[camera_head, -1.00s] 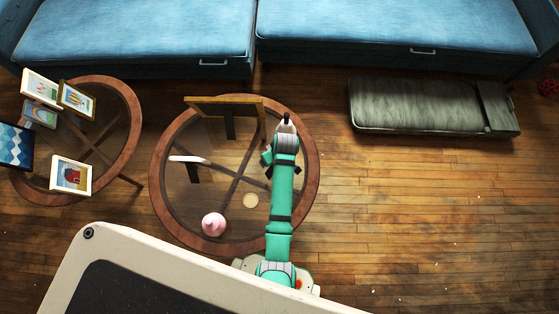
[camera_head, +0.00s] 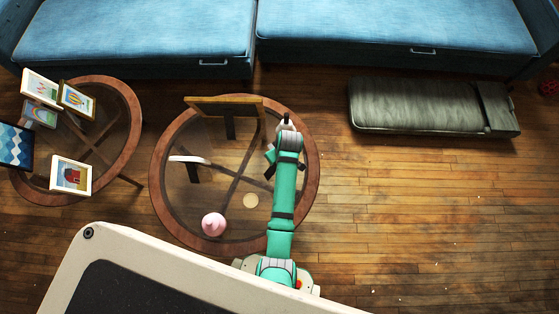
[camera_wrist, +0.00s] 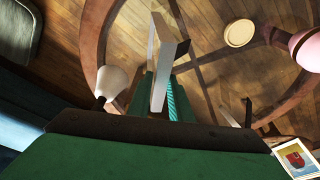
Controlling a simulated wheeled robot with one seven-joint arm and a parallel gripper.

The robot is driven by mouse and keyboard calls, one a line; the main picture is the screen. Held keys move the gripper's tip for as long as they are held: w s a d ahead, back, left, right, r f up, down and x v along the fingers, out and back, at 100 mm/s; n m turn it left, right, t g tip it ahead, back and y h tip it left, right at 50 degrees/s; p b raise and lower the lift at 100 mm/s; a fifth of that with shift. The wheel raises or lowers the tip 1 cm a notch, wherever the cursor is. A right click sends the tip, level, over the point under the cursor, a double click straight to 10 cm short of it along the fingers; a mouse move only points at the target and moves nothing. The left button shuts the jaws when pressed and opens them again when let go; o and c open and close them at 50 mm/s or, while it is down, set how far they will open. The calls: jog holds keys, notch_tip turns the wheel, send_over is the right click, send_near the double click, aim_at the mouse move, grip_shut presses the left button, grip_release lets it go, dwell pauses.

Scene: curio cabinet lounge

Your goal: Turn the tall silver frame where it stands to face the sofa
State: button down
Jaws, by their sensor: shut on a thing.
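The tall silver frame (camera_wrist: 158,70) shows nearly edge-on in the wrist view, pale-edged, with a teal strip of its face visible. My gripper (camera_wrist: 166,108) is shut on it, with green fingers on both sides. In the head view my gripper (camera_head: 269,160) is over the right part of the round glass-topped table (camera_head: 159,190), and my arm hides most or all of the held frame there. The blue sofa (camera_head: 380,25) runs along the top of the head view. I cannot tell which way the frame's picture points.
On the same table stand a gold-brown frame (camera_head: 225,105), a white-edged frame (camera_head: 190,159), a pink ornament (camera_head: 213,224), a cream disc (camera_head: 250,200) and a dark-tipped white object (camera_wrist: 112,82) near the rim. Several pictures stand on the left table (camera_head: 132,150). A grey-green bench (camera_head: 420,105) lies right.

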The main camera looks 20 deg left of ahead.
jog(key=w+n, duration=0.1)
jog(key=d+n, duration=0.1)
jog(key=w+d+n, duration=0.1)
jog(key=shift+w+d+r+g, duration=0.25)
jog(key=shift+w+r+g, duration=0.05)
jog(key=shift+w, duration=0.05)
dwell(0.4)
jog(key=n+t, duration=0.2)
jog(key=n, duration=0.2)
jog(key=shift+s, duration=0.2)
jog(key=shift+d+n+g+y, duration=0.1)
jog(key=shift+n+g+y, duration=0.5)
jog(key=shift+n, duration=1.2)
jog(key=shift+w, duration=0.1)
